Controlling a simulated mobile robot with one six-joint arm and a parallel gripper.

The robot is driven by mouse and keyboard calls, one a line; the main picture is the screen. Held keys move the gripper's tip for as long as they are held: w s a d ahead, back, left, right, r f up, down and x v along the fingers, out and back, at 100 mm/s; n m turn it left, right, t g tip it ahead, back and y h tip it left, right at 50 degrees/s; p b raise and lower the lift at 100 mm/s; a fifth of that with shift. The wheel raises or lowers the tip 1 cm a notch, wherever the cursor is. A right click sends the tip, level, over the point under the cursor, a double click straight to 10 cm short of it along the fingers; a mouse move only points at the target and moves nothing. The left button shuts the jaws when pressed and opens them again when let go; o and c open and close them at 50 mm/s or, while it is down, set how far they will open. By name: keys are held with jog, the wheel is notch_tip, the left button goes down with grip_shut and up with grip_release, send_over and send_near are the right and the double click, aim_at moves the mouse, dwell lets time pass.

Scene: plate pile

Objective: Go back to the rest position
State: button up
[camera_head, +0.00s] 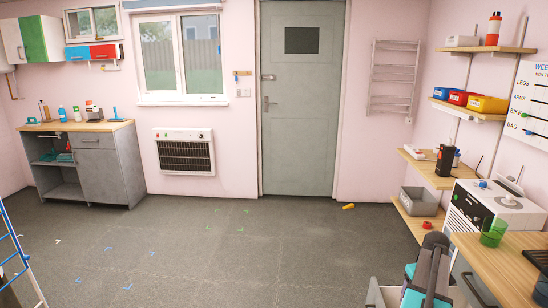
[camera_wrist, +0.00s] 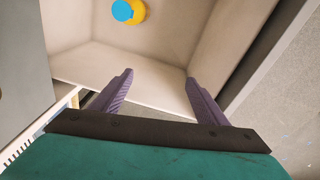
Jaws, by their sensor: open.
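My gripper (camera_wrist: 160,78) shows in the wrist view with its two purple fingers spread apart and nothing between them. It is over or just inside an open, pale-walled drawer (camera_wrist: 155,30). A round yellow thing with a blue top (camera_wrist: 128,11) lies in the drawer, beyond the fingertips and apart from them. In the head view, part of my grey and teal arm (camera_head: 430,272) is low at the right, beside the open drawer (camera_head: 374,294). The fingers cannot be made out there.
A wooden counter (camera_head: 500,262) with a green cup (camera_head: 494,232) stands right of my arm. A white machine (camera_head: 495,205) and loaded shelves (camera_head: 484,114) are behind it. The middle floor is mostly clear.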

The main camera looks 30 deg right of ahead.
jog(key=w+a+r+m+t+y+p, duration=0.2)
jog(key=w+a+r+m+t+p, duration=0.25)
jog(key=w+a+r+m, duration=0.45)
jog(key=w+a+f+n+g+y, duration=0.1)
jog(key=w+a+f, duration=0.3)
jog(key=a+f, duration=0.5)
jog(key=w+a+f+n+g+y, duration=0.1)
jog(key=w+a+f+g, duration=0.15)
jog(key=a+f, duration=0.65)
jog(key=s+a+f+n+g+b, duration=0.1)
jog(key=s+a+f+n+g, duration=0.15)
jog(key=a+f, duration=0.65)
jog(key=s+a+f+n+g+b, duration=0.1)
jog(key=s+a+f+n+b, duration=0.3)
jog(key=a, duration=0.9)
jog(key=s+a+f+n+g+h, duration=0.1)
jog(key=s+a+f+n+g, duration=0.1)
jog(key=s+a+f, duration=0.3)
jog(key=s+a+f+n+g+h, duration=0.1)
jog(key=s+a+f+n, duration=0.2)
jog(key=s+a+f, duration=0.3)
jog(key=s+a, duration=0.1)
jog(key=s, duration=0.3)
jog(key=shift+s+a+f+g+h, duration=0.3)
jog(key=shift+s+a+g+h, duration=0.05)
jog(key=shift+s+h, duration=0.05)
